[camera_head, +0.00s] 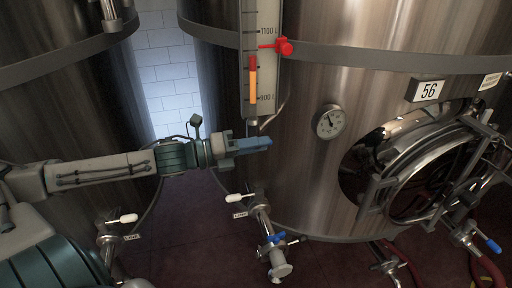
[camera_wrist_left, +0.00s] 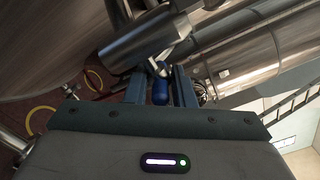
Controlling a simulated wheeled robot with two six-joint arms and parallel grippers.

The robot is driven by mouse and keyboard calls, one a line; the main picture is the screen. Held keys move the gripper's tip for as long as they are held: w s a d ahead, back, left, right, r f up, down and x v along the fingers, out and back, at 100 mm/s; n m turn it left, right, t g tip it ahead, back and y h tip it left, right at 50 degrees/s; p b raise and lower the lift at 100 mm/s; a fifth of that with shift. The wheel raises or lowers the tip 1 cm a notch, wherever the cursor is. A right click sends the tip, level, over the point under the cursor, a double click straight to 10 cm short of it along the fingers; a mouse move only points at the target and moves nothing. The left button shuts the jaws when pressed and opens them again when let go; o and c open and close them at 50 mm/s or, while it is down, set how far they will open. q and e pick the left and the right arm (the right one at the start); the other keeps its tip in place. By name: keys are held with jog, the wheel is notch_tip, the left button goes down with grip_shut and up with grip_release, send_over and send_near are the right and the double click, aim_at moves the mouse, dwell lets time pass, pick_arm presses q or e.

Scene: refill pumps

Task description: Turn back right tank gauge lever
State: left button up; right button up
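The right tank's level gauge (camera_head: 262,60) is an upright scale with an orange column and a red marker. My left gripper (camera_head: 262,143) is just below the gauge's lower end, its bluish fingers pointing right along the tank. In the left wrist view, a small blue lever grip (camera_wrist_left: 160,92) sits between the two fingers of my left gripper (camera_wrist_left: 159,88). The fingers stand apart, with narrow gaps seeming to show beside the grip. A metal fitting (camera_wrist_left: 148,42) is just beyond the fingertips. In the head view the lever is hidden behind the gripper. My right gripper is not in view.
The steel right tank (camera_head: 310,180) carries a round dial (camera_head: 328,122) and an open hatch (camera_head: 430,180) at the right. A valve with a white handle (camera_head: 234,198) is below my gripper. Another white-handled valve (camera_head: 128,218) is at lower left.

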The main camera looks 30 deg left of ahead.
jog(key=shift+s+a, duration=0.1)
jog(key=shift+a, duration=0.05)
pick_arm(q)
grip_shut()
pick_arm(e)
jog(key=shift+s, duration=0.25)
